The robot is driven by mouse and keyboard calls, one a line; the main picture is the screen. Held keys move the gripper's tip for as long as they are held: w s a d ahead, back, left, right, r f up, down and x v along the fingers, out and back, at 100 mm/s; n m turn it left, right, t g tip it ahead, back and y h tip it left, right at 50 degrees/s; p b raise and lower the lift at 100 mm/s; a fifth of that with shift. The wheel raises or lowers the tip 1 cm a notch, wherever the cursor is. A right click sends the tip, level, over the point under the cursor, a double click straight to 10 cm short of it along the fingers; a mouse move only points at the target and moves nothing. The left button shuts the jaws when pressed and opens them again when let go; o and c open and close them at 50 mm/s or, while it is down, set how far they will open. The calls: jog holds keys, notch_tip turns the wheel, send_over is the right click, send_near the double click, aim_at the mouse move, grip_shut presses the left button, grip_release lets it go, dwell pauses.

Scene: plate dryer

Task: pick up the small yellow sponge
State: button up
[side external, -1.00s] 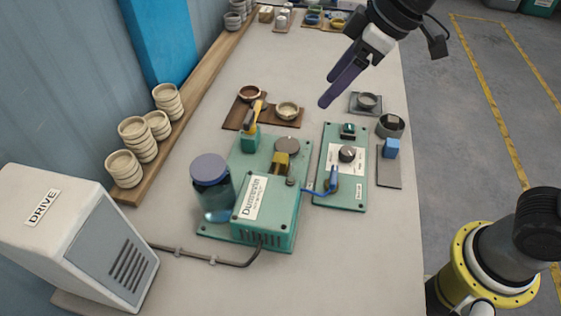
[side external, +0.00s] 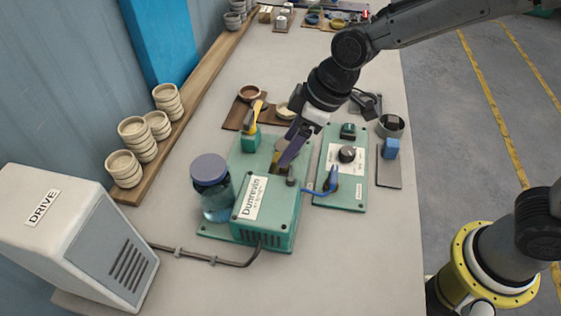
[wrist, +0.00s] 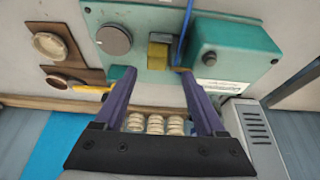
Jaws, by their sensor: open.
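The small yellow sponge (wrist: 158,56) is a little block in the upper middle of the wrist view, at the green machine (wrist: 235,48). My gripper (wrist: 158,73) is open, its two purple fingers spread to either side below the sponge in that picture. No contact with the sponge shows. In the side external view my gripper (side external: 287,156) reaches down over the green machine. Its fingers partly hide the sponge there, so I cannot tell the exact height gap.
A yellow-handled tool (side external: 255,110) stands upright in a green holder close to my fingers. A green control panel (side external: 340,190) lies right. A blue cable (side external: 322,192) runs beside the machine. Free table lies in front.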

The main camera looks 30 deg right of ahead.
jog(key=x, duration=0.4)
jog(key=shift+w+d+f, duration=0.1)
jog(key=shift+d+f, duration=0.05)
jog(key=shift+d, duration=0.1)
grip_shut()
